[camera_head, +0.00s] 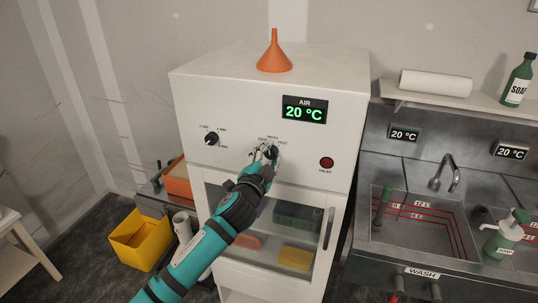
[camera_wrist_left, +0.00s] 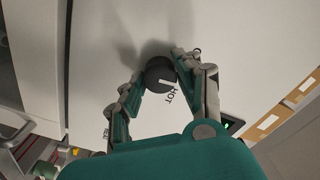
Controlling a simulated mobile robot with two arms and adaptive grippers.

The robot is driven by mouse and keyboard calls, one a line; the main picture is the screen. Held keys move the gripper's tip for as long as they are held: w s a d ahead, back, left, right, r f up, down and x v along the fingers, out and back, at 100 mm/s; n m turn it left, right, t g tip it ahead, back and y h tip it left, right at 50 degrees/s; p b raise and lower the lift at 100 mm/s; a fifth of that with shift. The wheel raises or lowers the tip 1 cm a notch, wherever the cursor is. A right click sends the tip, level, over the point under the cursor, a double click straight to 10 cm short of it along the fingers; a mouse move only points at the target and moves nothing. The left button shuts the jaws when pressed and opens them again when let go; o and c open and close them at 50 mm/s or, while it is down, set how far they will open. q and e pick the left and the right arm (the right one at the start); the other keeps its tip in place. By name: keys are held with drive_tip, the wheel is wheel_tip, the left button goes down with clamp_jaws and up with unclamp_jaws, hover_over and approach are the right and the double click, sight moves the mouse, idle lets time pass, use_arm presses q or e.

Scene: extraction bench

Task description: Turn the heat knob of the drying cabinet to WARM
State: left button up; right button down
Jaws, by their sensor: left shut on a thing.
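The drying cabinet (camera_head: 340,110) is a white box with a glass-windowed lower door. Its heat knob (camera_head: 271,152) is small, round and dark, with OFF, WARM and HOT printed around its upper side. My left gripper (camera_head: 266,153) is at this knob and partly covers it. In the left wrist view the knob (camera_wrist_left: 157,72) sits between the two fingertips of my left gripper (camera_wrist_left: 160,72), which is shut on it. A pale mark shows on the knob on the side of the HOT label; the exact setting is hard to read. My right gripper is out of view.
The AIR display (camera_head: 304,110) reads 20 °C. A red HEAT lamp (camera_head: 326,163) and a timer-like knob (camera_head: 211,139) flank the heat knob. An orange funnel (camera_head: 274,54) stands on top. A sink (camera_head: 420,215) is at right, a yellow bin (camera_head: 140,240) at lower left.

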use_arm(q)
drive_tip(key=shift+m, duration=0.6)
drive_tip(key=o, duration=1.1)
drive_tip(key=shift+o, duration=0.2)
drive_tip(key=shift+s, duration=0.1)
drive_tip(key=v, duration=1.2)
